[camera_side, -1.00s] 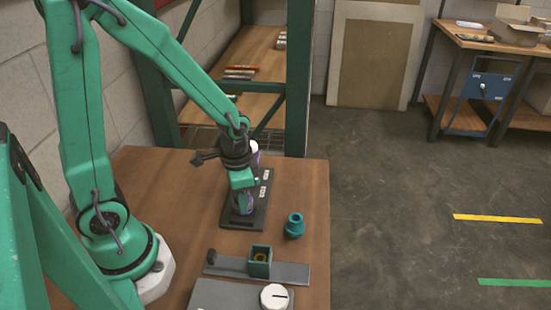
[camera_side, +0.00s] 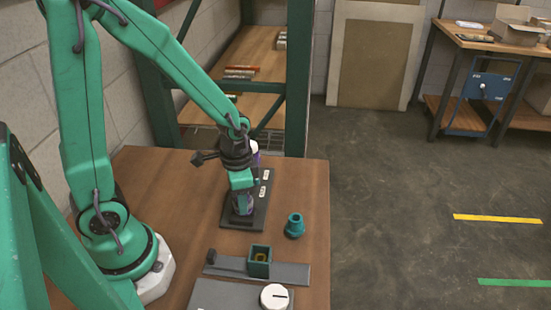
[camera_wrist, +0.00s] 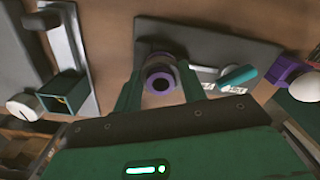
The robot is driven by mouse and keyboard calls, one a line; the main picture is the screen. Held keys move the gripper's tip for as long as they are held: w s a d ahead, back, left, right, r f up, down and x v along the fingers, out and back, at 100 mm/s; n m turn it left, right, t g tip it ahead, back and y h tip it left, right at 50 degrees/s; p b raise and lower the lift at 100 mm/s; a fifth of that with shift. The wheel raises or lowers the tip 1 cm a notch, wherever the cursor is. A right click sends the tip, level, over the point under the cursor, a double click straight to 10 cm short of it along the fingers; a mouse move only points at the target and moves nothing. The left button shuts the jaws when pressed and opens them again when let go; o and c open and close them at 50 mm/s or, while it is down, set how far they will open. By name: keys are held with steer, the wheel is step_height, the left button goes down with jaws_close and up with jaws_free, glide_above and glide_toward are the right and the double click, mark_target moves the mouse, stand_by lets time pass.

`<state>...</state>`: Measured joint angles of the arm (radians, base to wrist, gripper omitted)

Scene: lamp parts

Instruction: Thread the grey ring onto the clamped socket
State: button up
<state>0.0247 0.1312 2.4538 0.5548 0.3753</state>
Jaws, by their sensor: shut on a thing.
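My gripper (camera_side: 242,186) is low over the dark grey plate (camera_side: 263,205) in the side view. In the wrist view the two green fingers of my gripper (camera_wrist: 160,92) are shut on a purple-and-grey round part (camera_wrist: 160,82) with a dark hole in its end. I cannot make out a separate grey ring. The part also shows below my gripper in the side view (camera_side: 243,204). A teal square holder (camera_side: 260,263), with a yellow round piece inside, stands on a grey bar at the front, apart from my gripper. It also shows in the wrist view (camera_wrist: 70,88).
A teal flared fitting (camera_side: 294,226) stands on the table right of the plate. A grey base with a white dial (camera_side: 274,297) is at the front. In the wrist view a teal cylinder (camera_wrist: 237,76) and a purple part with a white dome (camera_wrist: 306,88) are at right.

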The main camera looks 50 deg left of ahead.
steer(key=m, duration=0.4)
steer(key=shift+a+f, duration=0.1)
steer(key=shift+f, duration=0.05)
steer(key=shift+m, duration=1.3)
steer(key=shift+s, duration=0.1)
steer(key=shift+m, duration=0.4)
steer(key=m, duration=0.3)
steer(key=shift+m, duration=0.3)
steer(key=shift+f+m, duration=0.1)
steer(key=shift+m, duration=1.1)
